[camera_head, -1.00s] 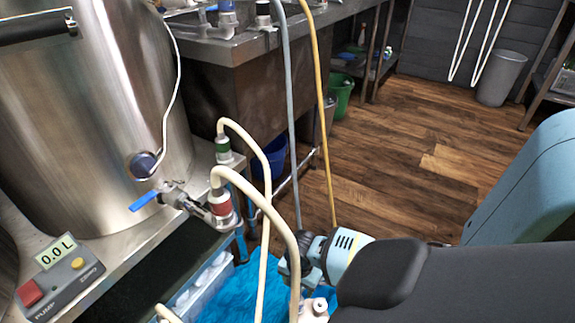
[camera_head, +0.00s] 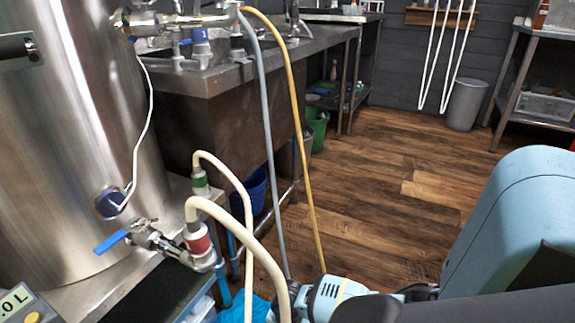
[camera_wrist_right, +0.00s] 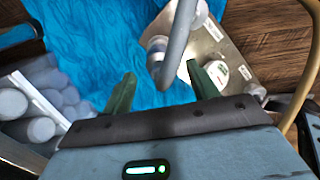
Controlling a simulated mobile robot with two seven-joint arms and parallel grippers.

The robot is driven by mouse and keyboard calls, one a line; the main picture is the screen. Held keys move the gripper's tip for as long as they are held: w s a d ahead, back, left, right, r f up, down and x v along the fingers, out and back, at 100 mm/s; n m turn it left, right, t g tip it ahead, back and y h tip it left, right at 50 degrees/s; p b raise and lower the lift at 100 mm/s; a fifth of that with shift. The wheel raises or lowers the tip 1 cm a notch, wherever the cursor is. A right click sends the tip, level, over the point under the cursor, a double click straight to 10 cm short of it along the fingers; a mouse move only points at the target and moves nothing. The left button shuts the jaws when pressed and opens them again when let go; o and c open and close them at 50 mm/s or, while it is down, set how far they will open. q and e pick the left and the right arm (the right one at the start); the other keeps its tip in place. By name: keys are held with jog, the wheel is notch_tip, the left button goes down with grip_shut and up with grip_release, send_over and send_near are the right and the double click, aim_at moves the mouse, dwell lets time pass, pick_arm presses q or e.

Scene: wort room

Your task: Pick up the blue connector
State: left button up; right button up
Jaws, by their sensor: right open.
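A blue-banded fitting (camera_head: 200,42), which looks like the blue connector, is at the back by the sink counter in the head view. A grey hose (camera_wrist_right: 177,38) comes down just beyond the fingers, beside a metal plate (camera_wrist_right: 228,50) with pale fittings. In the head view my right wrist is at the bottom edge and its fingertips are cut off. My left gripper is not in view.
A steel kettle (camera_head: 60,150) with a blue-handled valve (camera_head: 112,241) stands at left. Cream hoses with green-collared (camera_head: 200,181) and red-collared (camera_head: 197,241) connectors arch in front. The wooden floor (camera_head: 385,190) is open at right.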

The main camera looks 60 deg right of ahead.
notch_tip(320, 180, down, 4)
jog(key=shift+b, duration=1.1)
jog(key=shift+f, duration=0.3)
jog(key=shift+r, duration=0.1)
jog(key=c, duration=1.1)
jog(key=shift+c, duration=0.2)
jog(key=shift+r, duration=0.1)
